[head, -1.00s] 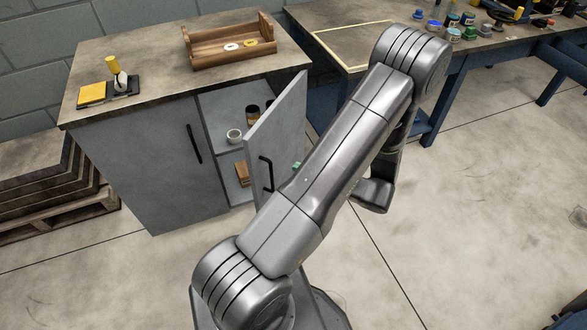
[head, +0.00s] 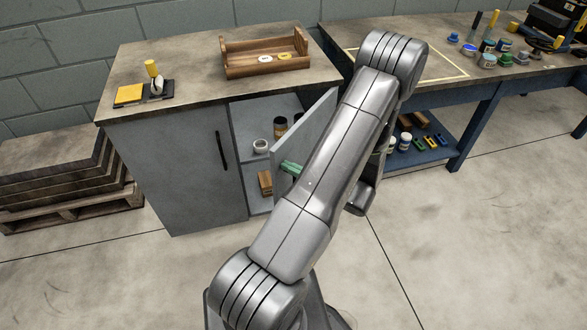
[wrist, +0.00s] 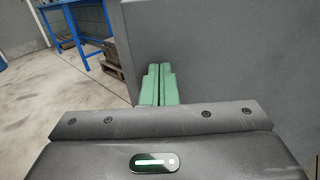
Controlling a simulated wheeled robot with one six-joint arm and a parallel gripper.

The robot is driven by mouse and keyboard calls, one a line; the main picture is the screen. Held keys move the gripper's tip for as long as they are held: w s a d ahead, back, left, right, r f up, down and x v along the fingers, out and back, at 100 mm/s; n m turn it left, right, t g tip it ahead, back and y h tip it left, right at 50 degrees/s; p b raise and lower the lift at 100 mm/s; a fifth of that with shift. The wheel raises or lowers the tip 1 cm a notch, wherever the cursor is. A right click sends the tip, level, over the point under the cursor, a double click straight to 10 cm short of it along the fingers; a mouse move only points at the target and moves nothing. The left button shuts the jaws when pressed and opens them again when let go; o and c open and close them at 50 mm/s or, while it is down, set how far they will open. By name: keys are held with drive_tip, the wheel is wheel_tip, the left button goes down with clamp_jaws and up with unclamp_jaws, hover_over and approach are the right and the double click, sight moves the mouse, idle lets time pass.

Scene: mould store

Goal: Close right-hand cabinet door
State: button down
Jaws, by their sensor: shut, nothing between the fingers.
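The grey cabinet (head: 165,165) stands left of my arm in the head view, its left door shut. The right-hand door (head: 312,128) stands open, swung out towards me, and my arm covers its lower right part. Its handle is not visible. My gripper (head: 291,168) shows as green fingertips in front of the door's outer face, near its free edge. In the wrist view the green fingers (wrist: 157,85) are shut together, with nothing between them. A grey panel (wrist: 220,55), apparently the door, fills the right behind them. I cannot tell whether they touch it.
Inside the cabinet are a white cup (head: 260,146), a dark jar (head: 280,125) and a wooden block (head: 265,182). A wooden tray (head: 265,70) sits on top. A blue workbench (head: 465,135) stands right, a pallet (head: 75,215) left. The floor in front is open.

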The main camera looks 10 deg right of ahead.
drive_tip(key=w+a+m+t+h+b, duration=0.1)
drive_tip(key=w+a, duration=0.3)
drive_tip(key=w, duration=0.3)
drive_tip(key=w+a+m+t+h+b, duration=0.1)
drive_tip(key=w+a, duration=0.3)
drive_tip(key=w, duration=0.4)
drive_tip(key=w+a+m+h+b, duration=0.1)
drive_tip(key=w+a+b, duration=0.2)
drive_tip(key=w, duration=0.5)
drive_tip(key=shift+a+t+h, duration=0.4)
drive_tip(key=shift+a, duration=0.05)
drive_tip(key=shift+w+r, duration=0.15)
drive_tip(key=shift+r, duration=0.2)
